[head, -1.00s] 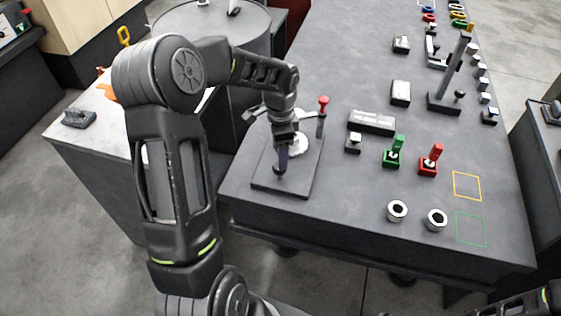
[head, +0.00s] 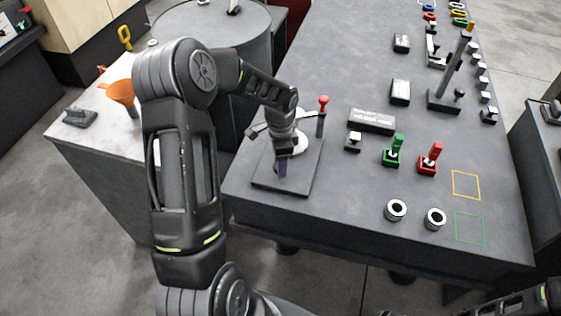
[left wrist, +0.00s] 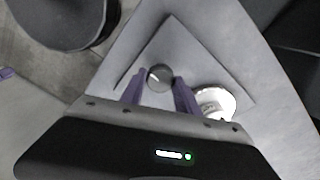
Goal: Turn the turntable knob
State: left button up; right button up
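The turntable has a square dark base plate (head: 262,182) lying at the near left corner of the long grey table, with a white disc (head: 301,143) on it. A round grey knob with a light mark (left wrist: 160,77) shows in the left wrist view. My left gripper (head: 282,172) points down over the plate and hides the knob in the head view. In the left wrist view, its two purple fingertips (left wrist: 160,76) stand on either side of the knob with a slight gap, open. Whether they touch it is unclear. My right gripper is out of view.
A red-topped post (head: 323,107) stands beside the plate's far right corner. A green lever (head: 395,148), a red lever (head: 432,157) and two metal rings (head: 396,210) sit further right. A side table with an orange funnel (head: 121,92) is at left.

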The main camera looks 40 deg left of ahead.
pick_arm(q)
grip_shut()
jog(key=shift+n, duration=0.3)
